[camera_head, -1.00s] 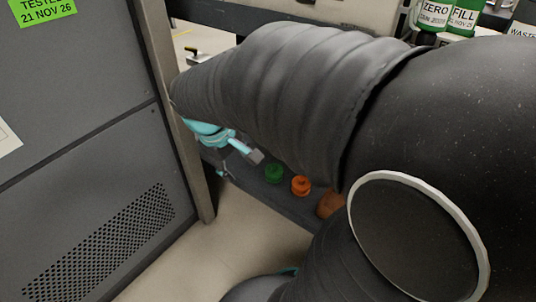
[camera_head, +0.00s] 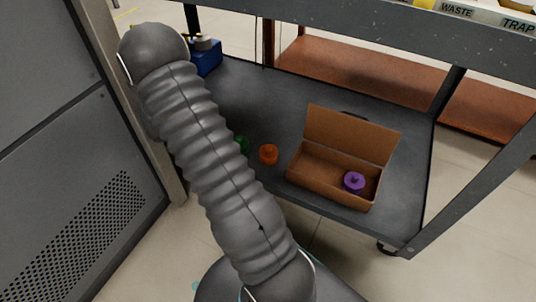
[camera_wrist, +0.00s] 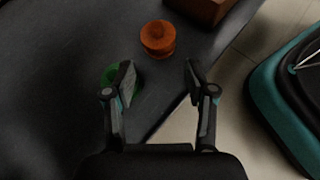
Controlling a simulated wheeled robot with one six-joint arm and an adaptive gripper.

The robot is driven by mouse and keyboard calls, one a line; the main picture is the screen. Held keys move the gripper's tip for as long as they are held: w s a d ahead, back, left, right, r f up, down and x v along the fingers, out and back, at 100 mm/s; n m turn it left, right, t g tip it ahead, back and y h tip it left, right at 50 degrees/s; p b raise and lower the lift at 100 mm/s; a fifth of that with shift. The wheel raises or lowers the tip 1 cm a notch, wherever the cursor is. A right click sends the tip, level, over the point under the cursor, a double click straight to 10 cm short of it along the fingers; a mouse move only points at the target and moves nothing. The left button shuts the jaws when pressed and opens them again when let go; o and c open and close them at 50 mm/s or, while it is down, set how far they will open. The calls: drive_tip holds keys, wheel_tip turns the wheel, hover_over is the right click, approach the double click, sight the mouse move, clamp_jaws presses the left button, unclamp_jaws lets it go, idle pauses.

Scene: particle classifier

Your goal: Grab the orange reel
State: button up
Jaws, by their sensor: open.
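The orange reel (camera_head: 268,154) stands on the dark lower shelf (camera_head: 277,111), between the green reel (camera_head: 243,144) and a brown box, in the head view. In the wrist view the orange reel (camera_wrist: 158,38) lies ahead of my gripper (camera_wrist: 160,78), beyond and between the fingertips, apart from them. My gripper is open and empty. Its left finger partly covers the green reel (camera_wrist: 110,76). In the head view my arm hides the gripper.
An open cardboard box (camera_head: 318,175) holds a purple reel (camera_head: 354,181) to the right of the orange reel. A blue object (camera_head: 207,58) stands at the shelf's back left. A grey cabinet (camera_head: 60,180) stands at the left. The upper tabletop edge (camera_head: 350,30) runs above the shelf.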

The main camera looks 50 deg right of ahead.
wheel_tip(320, 180, down, 2)
drive_tip(key=d, duration=0.1)
drive_tip(key=b, duration=0.1)
approach(266, 147)
drive_tip(key=shift+n, duration=0.4)
drive_tip(key=d+f, duration=0.1)
drive_tip(key=s+d+f, duration=0.1)
drive_tip(key=f, duration=0.1)
drive_tip(key=shift+s+d, duration=0.1)
drive_tip(key=shift+d, duration=0.25)
drive_tip(key=shift+s+r+b+x, duration=0.1)
drive_tip(key=shift+r+b+x, duration=0.1)
drive_tip(key=shift+x, duration=1.3)
drive_tip(key=shift+s+r+b+x, duration=0.1)
drive_tip(key=shift+r+b+x, duration=0.1)
drive_tip(key=shift+x, duration=1.3)
drive_tip(key=shift+d, duration=0.1)
clamp_jaws()
